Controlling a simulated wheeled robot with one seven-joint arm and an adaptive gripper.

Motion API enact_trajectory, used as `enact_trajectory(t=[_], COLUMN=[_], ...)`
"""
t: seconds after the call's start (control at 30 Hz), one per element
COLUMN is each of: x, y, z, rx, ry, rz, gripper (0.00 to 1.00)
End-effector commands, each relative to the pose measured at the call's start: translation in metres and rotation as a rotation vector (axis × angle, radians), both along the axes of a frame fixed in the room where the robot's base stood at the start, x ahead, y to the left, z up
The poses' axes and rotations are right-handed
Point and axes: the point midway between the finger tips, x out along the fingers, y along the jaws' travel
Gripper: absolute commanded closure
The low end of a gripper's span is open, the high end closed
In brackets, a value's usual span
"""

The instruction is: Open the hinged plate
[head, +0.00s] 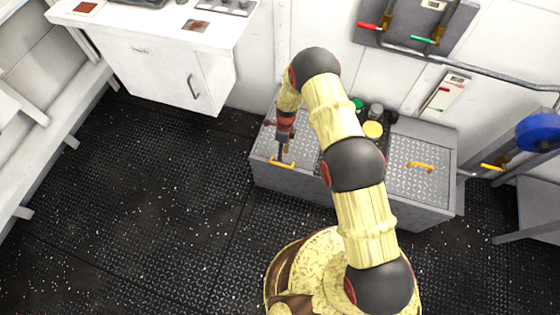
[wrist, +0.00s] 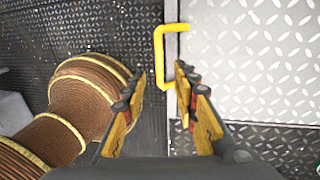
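Two diamond-patterned metal plates lie flat in the top of a low grey locker. The left plate (head: 272,144) has a yellow handle (head: 281,163) at its front edge, and the right plate (head: 418,178) has its own yellow handle (head: 420,167). My gripper (head: 284,158) points down over the left plate's handle. In the wrist view its two fingers (wrist: 161,76) are apart, with nothing clamped between them. The same handle (wrist: 159,52) appears just beyond and between the fingertips; contact cannot be told. The plate (wrist: 250,65) lies right of it, looking closed.
Between the plates, a dark recess holds a yellow-topped canister (head: 373,129) and other small items, partly behind my arm. A white cabinet (head: 165,65) stands at the upper left. A blue wheel (head: 540,132) is on the right wall. The dark floor (head: 150,220) at left is clear.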

Motion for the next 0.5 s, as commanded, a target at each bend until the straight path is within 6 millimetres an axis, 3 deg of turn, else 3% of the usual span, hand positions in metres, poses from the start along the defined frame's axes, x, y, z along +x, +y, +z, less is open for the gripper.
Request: enact_trajectory(t=[0.5], x=[-0.013], y=[0.004], z=[-0.068], rx=[-0.001], ry=[0.0], rz=[0.001], gripper=[0.71])
